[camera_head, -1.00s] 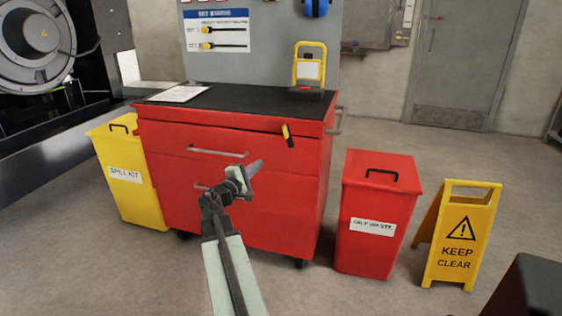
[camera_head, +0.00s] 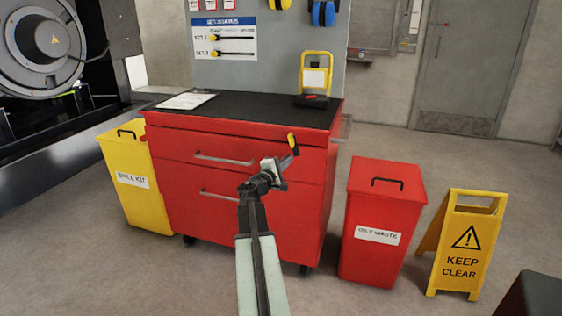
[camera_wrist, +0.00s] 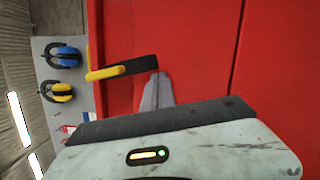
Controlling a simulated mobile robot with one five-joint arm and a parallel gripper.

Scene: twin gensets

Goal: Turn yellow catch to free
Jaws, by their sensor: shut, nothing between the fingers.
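The yellow catch (camera_head: 292,142) is on the red cabinet's front near its upper right corner, with a yellow end up and a black part below. In the wrist view the catch (camera_wrist: 108,72) shows its yellow end to the left and its black part to the right. My gripper (camera_head: 285,162) is shut and empty, just below the catch in the head view. In the wrist view my gripper's fingertips (camera_wrist: 156,88) appear close to the end of the black part. I cannot tell if they touch it.
The red cabinet (camera_head: 240,180) has drawers with bar handles. A red oily waste bin (camera_head: 370,260) and a yellow keep clear sign (camera_head: 462,266) stand to its right. A yellow spill kit bin (camera_head: 138,205) stands at its left. Open floor lies in front.

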